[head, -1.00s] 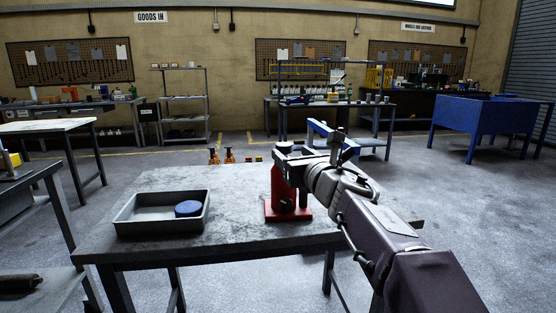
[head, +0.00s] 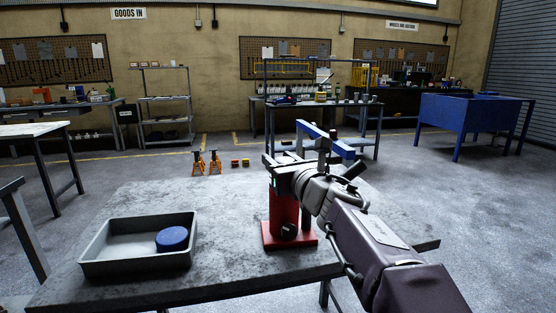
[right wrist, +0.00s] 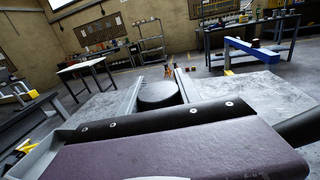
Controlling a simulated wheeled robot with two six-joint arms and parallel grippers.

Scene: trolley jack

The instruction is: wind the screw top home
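A red jack body (head: 284,213) stands upright on a red base on the grey table. My right gripper (head: 280,167) is at its top, reaching in from the right, and hides much of it. In the right wrist view, a dark round top (right wrist: 158,95) sits between the two fingers of my right gripper (right wrist: 158,82), which press close on both sides of it. The thread under the top is hidden, so I cannot tell how far down it sits. My left gripper is not in view.
A grey tray (head: 95,250) with a blue round piece (head: 172,238) in it stands left of the jack. A blue beam (head: 325,137) stands just behind my right gripper. Orange stands (head: 198,163) are beyond the table. The tabletop between tray and jack is clear.

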